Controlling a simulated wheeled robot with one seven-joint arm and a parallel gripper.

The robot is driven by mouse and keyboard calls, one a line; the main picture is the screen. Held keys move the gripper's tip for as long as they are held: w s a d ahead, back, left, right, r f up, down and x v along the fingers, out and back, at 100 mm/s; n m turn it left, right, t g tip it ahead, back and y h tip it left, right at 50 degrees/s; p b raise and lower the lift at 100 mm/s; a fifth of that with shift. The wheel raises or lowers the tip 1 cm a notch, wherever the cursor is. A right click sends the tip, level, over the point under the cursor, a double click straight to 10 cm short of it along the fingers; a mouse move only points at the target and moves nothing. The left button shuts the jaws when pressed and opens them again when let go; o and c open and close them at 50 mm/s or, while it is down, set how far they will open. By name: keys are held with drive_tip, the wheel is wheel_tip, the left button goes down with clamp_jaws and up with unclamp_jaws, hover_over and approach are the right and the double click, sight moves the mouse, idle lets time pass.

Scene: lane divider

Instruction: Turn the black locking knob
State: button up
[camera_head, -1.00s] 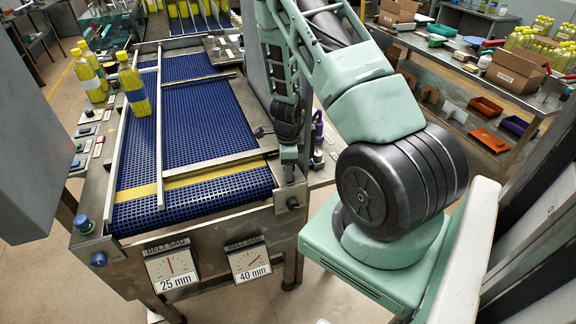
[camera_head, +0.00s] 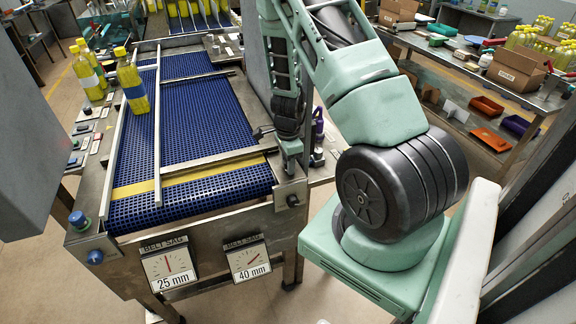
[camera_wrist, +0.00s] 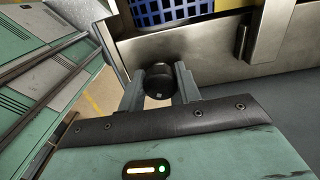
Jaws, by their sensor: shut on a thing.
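The black locking knob (camera_wrist: 158,83) is on the metal side of the conveyor frame in the wrist view. My gripper (camera_wrist: 160,88) has one finger on each side of it and is shut on it. In the head view a dark round knob (camera_head: 292,200) shows on the front right corner of the conveyor. There my arm reaches down beside that corner, and the fingertips are hard to make out.
The blue conveyor belt (camera_head: 200,115) has metal rails along it. Yellow bottles (camera_head: 133,85) stand at its left. Two belt sag gauges (camera_head: 168,266) hang on its front, reading 25 mm and 40 mm. A workbench with cardboard boxes (camera_head: 517,70) stands at the right.

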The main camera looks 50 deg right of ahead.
drive_tip(key=n+b, duration=0.3)
drive_tip(key=n, duration=0.2)
drive_tip(key=shift+s+n, duration=0.1)
drive_tip(key=shift+n, duration=0.2)
idle(0.4)
drive_tip(key=o, duration=1)
drive_tip(key=shift+c, duration=0.2)
wheel_tip(320, 180, up, 17)
drive_tip(key=b, duration=0.1)
drive_tip(key=shift+r, duration=0.2)
